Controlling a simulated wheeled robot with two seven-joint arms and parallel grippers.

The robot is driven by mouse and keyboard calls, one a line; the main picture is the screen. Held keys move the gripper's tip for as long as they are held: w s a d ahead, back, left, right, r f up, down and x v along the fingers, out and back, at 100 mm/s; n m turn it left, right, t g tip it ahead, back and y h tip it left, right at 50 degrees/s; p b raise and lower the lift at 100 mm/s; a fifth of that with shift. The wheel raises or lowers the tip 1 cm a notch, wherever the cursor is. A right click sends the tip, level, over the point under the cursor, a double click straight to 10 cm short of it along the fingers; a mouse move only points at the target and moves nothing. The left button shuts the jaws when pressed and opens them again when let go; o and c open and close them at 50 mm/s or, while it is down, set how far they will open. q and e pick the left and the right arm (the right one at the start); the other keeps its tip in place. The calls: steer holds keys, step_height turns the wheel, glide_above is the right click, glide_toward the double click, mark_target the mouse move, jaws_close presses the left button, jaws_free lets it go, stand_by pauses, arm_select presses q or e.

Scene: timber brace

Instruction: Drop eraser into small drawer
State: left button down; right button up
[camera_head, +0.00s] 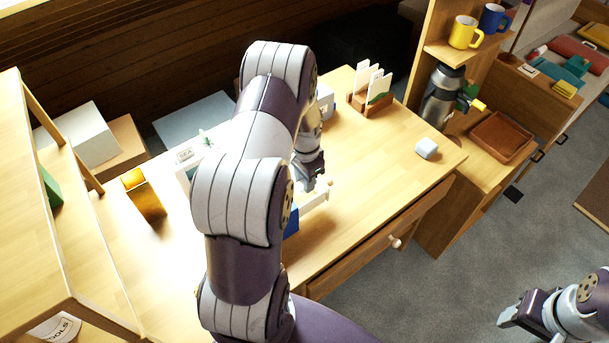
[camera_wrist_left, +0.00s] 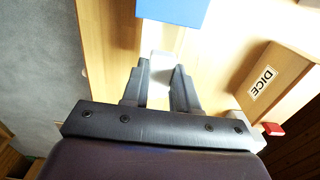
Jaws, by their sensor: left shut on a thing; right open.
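My left gripper (camera_head: 309,178) points down over the desk, partly screened by my own arm. In the left wrist view its fingers (camera_wrist_left: 161,68) are closed on a small pale block (camera_wrist_left: 161,63); its shape fits an eraser, but I cannot be sure. Just below the gripper in the head view is a small cream part with a knob (camera_head: 317,196), perhaps the small drawer, mostly hidden by my arm. Beside it a blue surface (camera_head: 291,221) shows; a blue surface (camera_wrist_left: 175,10) also lies ahead of the fingers. My right gripper (camera_head: 510,315) is open at lower right, away from the desk.
A whitish rounded block (camera_head: 427,148) lies on the desk's right end. A card holder (camera_head: 372,101) stands at the back, and an orange-yellow box (camera_head: 143,193) at left. The desk's wide drawer has a round knob (camera_head: 395,242). A box marked DICE (camera_wrist_left: 275,82) is right of the fingers.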

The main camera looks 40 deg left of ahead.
arm_select(q)
steer(key=shift+s+a+f, duration=0.1)
steer(key=shift+s+f, duration=0.05)
steer(key=shift+f, duration=0.1)
steer(key=shift+f, duration=0.1)
steer(key=shift+f+b, duration=0.9)
steer(key=shift+f, duration=0.45)
steer(key=c, duration=0.8)
jaws_free()
steer(key=shift+r, duration=0.1)
